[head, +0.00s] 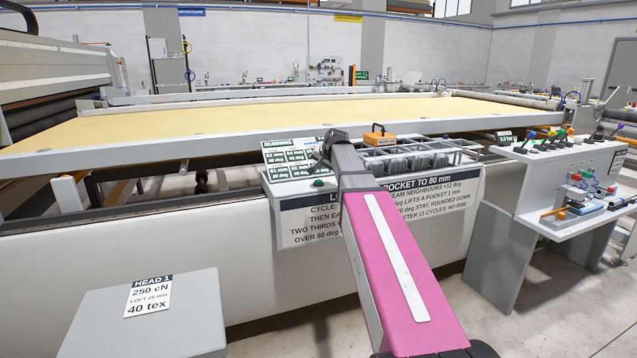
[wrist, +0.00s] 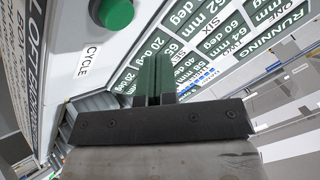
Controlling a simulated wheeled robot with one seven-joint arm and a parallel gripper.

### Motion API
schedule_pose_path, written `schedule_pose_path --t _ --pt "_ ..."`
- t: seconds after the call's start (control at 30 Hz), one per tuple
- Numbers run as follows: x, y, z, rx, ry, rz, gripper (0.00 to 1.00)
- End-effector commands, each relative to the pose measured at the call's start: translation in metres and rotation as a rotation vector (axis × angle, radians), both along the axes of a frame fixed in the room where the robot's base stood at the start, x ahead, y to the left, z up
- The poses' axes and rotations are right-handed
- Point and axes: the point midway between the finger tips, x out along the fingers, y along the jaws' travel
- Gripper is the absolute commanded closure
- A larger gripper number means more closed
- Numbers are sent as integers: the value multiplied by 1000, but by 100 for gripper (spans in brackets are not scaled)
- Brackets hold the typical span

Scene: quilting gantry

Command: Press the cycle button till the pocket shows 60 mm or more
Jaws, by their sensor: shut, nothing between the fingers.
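The green cycle button (head: 318,183) sits on the front of the grey console, left of my arm. In the wrist view the round green button (wrist: 115,12) is at the top, above a CYCLE label (wrist: 88,58). My gripper (wrist: 156,64) is shut and empty; its fingertips show below and right of the button, apart from it in the picture. In the head view the board (head: 284,158) is partly behind my gripper.
A white sign (head: 310,218) headed with a pocket to 80 mm hangs on the console front, partly behind my arm. A grey HEAD 1 box (head: 150,330) is front left; a lever console (head: 560,160) is right.

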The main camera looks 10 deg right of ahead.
Motion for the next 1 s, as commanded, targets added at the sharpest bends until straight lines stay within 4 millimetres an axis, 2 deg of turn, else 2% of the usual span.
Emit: schedule_pose_path --t 0.2,0.3,1.0 --pt "0 0 19 0 0 0 100" --pt "0 0 22 1 0 -1 100" --pt "0 0 22 0 0 0 100"
